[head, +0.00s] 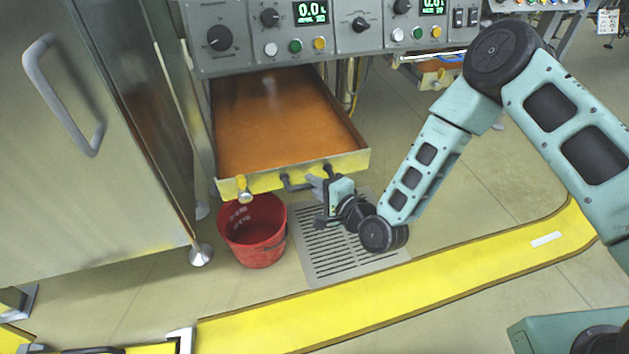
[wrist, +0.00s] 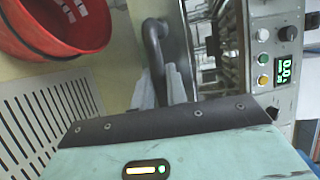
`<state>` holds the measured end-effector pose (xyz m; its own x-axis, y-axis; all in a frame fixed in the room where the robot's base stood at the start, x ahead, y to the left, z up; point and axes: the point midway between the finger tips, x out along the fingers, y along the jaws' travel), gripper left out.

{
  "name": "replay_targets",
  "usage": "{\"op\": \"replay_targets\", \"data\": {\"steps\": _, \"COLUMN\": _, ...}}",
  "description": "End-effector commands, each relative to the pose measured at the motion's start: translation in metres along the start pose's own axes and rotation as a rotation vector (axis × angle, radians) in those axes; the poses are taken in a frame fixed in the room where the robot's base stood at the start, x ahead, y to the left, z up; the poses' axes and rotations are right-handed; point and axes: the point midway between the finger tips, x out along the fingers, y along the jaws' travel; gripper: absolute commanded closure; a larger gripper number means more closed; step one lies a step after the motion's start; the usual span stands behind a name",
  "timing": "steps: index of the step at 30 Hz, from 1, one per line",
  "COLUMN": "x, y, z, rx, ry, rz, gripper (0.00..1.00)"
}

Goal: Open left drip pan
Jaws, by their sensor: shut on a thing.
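The left drip pan (head: 278,120) is a brown-orange tray with a yellow front, pulled far out beneath the control panel. Its dark bar handle (head: 296,186) sits on the front face. My gripper (head: 318,188) is shut on this handle. In the wrist view the dark handle (wrist: 152,38) runs down between the two grey fingers of my gripper (wrist: 157,82). The far end of the pan is under the panel.
A red bucket (head: 254,232) stands below the pan's front left corner, beside a floor grate (head: 335,265). A steel cabinet (head: 95,150) stands at left. Another pan (head: 440,76) shows at right. A yellow floor strip (head: 300,325) crosses the foreground.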

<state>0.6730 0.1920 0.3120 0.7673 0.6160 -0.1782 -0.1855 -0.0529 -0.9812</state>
Motion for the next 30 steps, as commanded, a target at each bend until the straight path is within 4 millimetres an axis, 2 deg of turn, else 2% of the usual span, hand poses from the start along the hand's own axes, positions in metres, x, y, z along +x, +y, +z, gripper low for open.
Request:
{"op": "replay_targets", "data": {"steps": 1, "x": 0.0, "y": 0.002, "z": 0.009, "rx": 0.005, "ry": -0.02, "rz": 0.005, "gripper": 1.0}}
{"op": "replay_targets", "data": {"steps": 6, "x": 0.0, "y": 0.002, "z": 0.009, "rx": 0.005, "ry": -0.021, "rz": 0.006, "gripper": 1.0}}
{"op": "replay_targets", "data": {"steps": 7, "x": 0.0, "y": 0.002, "z": 0.009, "rx": 0.005, "ry": -0.021, "rz": 0.006, "gripper": 0.77}}
{"op": "replay_targets", "data": {"steps": 9, "x": 0.0, "y": 0.002, "z": 0.008, "rx": 0.004, "ry": -0.018, "rz": 0.005, "gripper": 0.64}}
{"op": "replay_targets", "data": {"steps": 20, "x": -0.005, "y": 0.0, "z": 0.003, "rx": 0.002, "ry": -0.007, "rz": 0.005, "gripper": 0.64}}
{"op": "replay_targets", "data": {"steps": 23, "x": -0.018, "y": -0.001, "z": 0.002, "rx": 0.003, "ry": -0.005, "rz": 0.007, "gripper": 0.64}}
{"op": "replay_targets", "data": {"steps": 30, "x": -0.071, "y": -0.003, "z": 0.003, "rx": 0.005, "ry": -0.007, "rz": 0.009, "gripper": 0.64}}
